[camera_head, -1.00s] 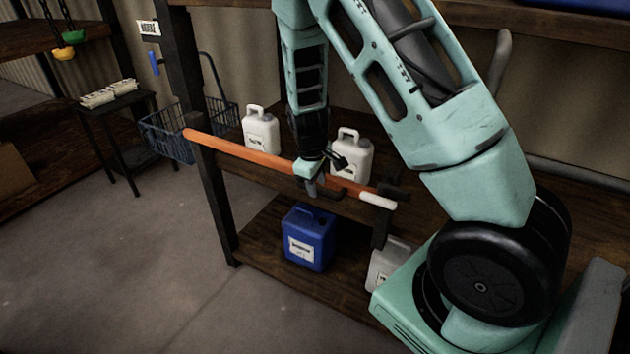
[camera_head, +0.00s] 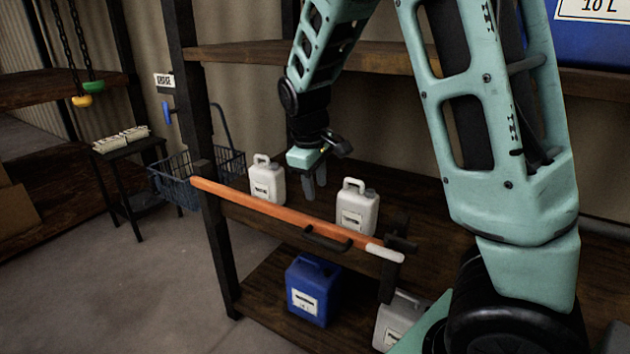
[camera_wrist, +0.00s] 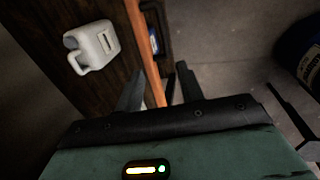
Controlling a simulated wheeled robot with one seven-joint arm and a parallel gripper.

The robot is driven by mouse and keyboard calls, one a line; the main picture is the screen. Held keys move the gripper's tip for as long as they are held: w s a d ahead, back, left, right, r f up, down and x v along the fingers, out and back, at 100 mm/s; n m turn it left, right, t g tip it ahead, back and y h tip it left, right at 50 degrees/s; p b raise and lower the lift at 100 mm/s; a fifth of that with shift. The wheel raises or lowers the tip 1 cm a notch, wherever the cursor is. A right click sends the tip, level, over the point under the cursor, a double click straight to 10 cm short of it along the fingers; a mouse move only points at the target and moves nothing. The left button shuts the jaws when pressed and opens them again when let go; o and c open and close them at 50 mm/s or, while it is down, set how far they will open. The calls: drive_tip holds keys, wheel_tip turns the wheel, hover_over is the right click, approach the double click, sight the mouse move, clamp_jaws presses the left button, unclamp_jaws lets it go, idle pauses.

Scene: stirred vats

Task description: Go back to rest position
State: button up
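My gripper (camera_head: 316,185) hangs above and behind the orange bar, over the shelf between two white jugs. In the wrist view my gripper (camera_wrist: 160,70) has its two fingers apart with nothing held between them. The orange bar (camera_head: 270,207) runs across the front of the shelf, with a black handle (camera_head: 328,240) and a pale end at the right. The bar also shows beyond the fingers in the wrist view (camera_wrist: 148,55).
White jugs stand on the shelf, left (camera_head: 267,185) and right (camera_head: 357,210). A blue jug (camera_head: 313,290) and a grey jug (camera_head: 400,318) stand below. A wire basket (camera_head: 190,177) hangs beside the left post. An upper shelf board (camera_head: 240,55) runs behind my arm.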

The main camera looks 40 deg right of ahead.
drive_tip(key=shift+r, duration=0.3)
idle(0.4)
drive_tip(key=s+a+n+y, duration=0.1)
drive_tip(key=s+a, duration=0.3)
drive_tip(key=a, duration=0.5)
drive_tip(key=s+a+n+y, duration=0.1)
drive_tip(key=s+a+y, duration=0.1)
drive_tip(key=s+a, duration=0.5)
drive_tip(key=s+a+f+n, duration=0.1)
drive_tip(key=s+a, duration=1)
drive_tip(key=s, duration=0.2)
drive_tip(key=shift+s+n+g, duration=0.3)
drive_tip(key=shift+s+g, duration=0.05)
drive_tip(key=shift+g, duration=0.05)
drive_tip(key=shift+f, duration=0.1)
